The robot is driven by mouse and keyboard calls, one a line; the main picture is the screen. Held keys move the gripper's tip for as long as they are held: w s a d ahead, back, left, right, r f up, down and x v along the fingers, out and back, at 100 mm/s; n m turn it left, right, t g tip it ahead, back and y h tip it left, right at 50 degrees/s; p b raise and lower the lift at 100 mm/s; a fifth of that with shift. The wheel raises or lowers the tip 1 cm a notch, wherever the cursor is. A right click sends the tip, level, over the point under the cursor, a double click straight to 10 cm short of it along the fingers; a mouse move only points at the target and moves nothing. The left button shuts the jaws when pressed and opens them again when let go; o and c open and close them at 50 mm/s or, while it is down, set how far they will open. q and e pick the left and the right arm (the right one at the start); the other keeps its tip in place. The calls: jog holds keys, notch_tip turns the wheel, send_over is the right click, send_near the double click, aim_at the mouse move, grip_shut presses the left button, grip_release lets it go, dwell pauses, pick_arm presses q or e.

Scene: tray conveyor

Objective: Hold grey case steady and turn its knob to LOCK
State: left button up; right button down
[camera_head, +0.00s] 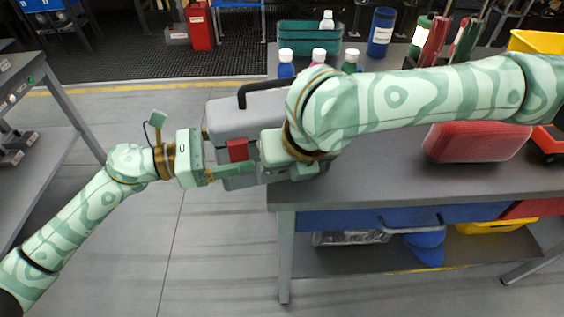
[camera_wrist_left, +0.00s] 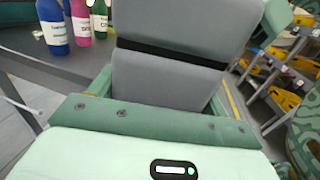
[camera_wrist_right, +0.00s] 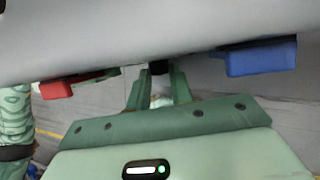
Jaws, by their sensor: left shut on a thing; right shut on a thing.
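The grey case (camera_head: 232,113) has a black handle and a red latch (camera_head: 237,150), and is at the left end of the workbench in the head view. My left gripper (camera_head: 216,157) is shut on the case from the left; its fingers flank the grey body (camera_wrist_left: 158,82) in the left wrist view. My right gripper (camera_wrist_right: 160,74) is shut on the small dark knob (camera_wrist_right: 159,67) on the case's face, between the red latch and a blue latch (camera_wrist_right: 260,57). The knob's pointer and any LOCK marking cannot be made out.
The workbench (camera_head: 370,185) carries bottles (camera_head: 319,56) and a teal bin (camera_head: 297,36) behind the case. A red case (camera_head: 475,142) lies to the right. My right arm crosses above the bench. The floor on the left is clear.

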jog(key=shift+d+f+m+g+y, duration=0.15)
jog(key=shift+d+m+g+y, duration=0.1)
jog(key=shift+y, duration=0.75)
jog(key=shift+d+f+m+g+y, duration=0.15)
jog(key=shift+m+g+y, duration=0.1)
jog(key=shift+y, duration=0.75)
jog(key=shift+r, duration=0.1)
jog(key=c, duration=1.2)
grip_release()
jog(key=shift+c, duration=0.2)
jog(key=v, duration=1.2)
jog(key=shift+d, duration=0.2)
